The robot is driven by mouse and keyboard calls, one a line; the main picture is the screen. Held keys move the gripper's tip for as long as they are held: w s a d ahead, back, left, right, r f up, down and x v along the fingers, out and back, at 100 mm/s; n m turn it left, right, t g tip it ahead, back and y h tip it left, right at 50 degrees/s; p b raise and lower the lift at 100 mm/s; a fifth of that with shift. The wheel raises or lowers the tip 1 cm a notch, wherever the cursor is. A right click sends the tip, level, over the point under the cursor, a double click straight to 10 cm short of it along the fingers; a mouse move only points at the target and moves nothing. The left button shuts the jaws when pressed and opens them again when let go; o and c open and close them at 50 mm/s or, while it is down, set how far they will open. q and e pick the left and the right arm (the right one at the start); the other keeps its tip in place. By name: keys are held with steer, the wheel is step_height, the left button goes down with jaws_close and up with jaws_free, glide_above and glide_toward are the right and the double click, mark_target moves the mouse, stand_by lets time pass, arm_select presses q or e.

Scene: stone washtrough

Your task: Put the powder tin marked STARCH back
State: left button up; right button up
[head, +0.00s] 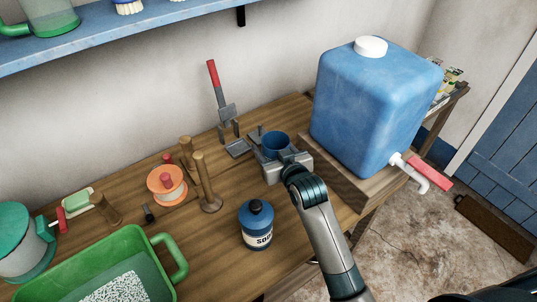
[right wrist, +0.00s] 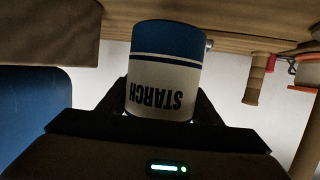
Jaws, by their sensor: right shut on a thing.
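The powder tin marked STARCH (right wrist: 165,72) is blue and white and sits between the fingers of my right gripper (right wrist: 160,105) in the right wrist view. Its lettering is upside down in that picture, where the wooden bench is at the top. In the head view only the tin's blue round top (head: 275,141) shows, as my right gripper (head: 272,156) is shut around it. The tin is over the back right of the bench; I cannot tell whether it touches the wood. My left gripper is not in view.
A red-handled metal device (head: 228,118) is just behind the gripper. A large blue tank (head: 365,105) stands to the right. Wooden posts (head: 207,185), an orange spool (head: 166,186) and a green tub (head: 140,245) are left.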

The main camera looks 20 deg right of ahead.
steer(key=shift+w+a+f+p, duration=0.15)
steer(key=shift+w+f+p, duration=0.05)
steer(key=shift+f, duration=0.65)
steer(key=shift+w+a+f+p, duration=0.1)
steer(key=shift+w+f+p, duration=0.1)
steer(key=shift+f, duration=0.6)
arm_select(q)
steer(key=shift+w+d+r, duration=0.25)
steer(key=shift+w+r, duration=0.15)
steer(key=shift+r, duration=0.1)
arm_select(e)
steer(key=shift+f, duration=0.65)
steer(key=o, duration=1.1)
steer(key=shift+f, duration=0.1)
steer(key=shift+o, duration=0.2)
